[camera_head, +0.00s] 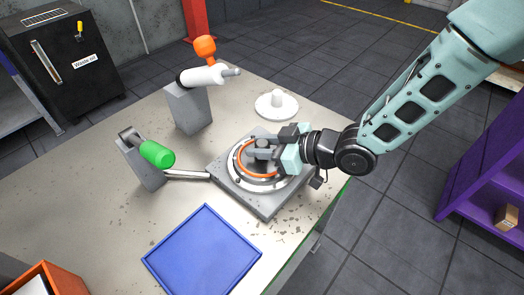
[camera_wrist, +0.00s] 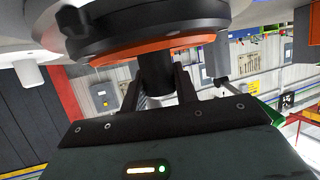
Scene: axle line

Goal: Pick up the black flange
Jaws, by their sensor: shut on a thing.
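The black flange (camera_wrist: 110,24) is a dark disc with a neck, seen from close by in the wrist view. An orange ring (camera_wrist: 150,46) lies against the disc. My gripper (camera_wrist: 158,80) is shut on the neck, one finger on each side. In the head view, my gripper (camera_head: 264,144) reaches in from the right over the round fixture, and its fingers hide part of the flange. The orange ring (camera_head: 241,163) shows there around the flange, above a pale metal ring on a square grey base (camera_head: 268,208). I cannot tell whether the flange is clear of the fixture.
A blue tray (camera_head: 203,250) lies in front on the table. A white flanged part (camera_head: 277,106) sits behind the fixture. A green-handled tool (camera_head: 157,153) and an orange-and-white tool (camera_head: 204,76) rest on grey stands at left. A purple shelf (camera_head: 488,150) stands right.

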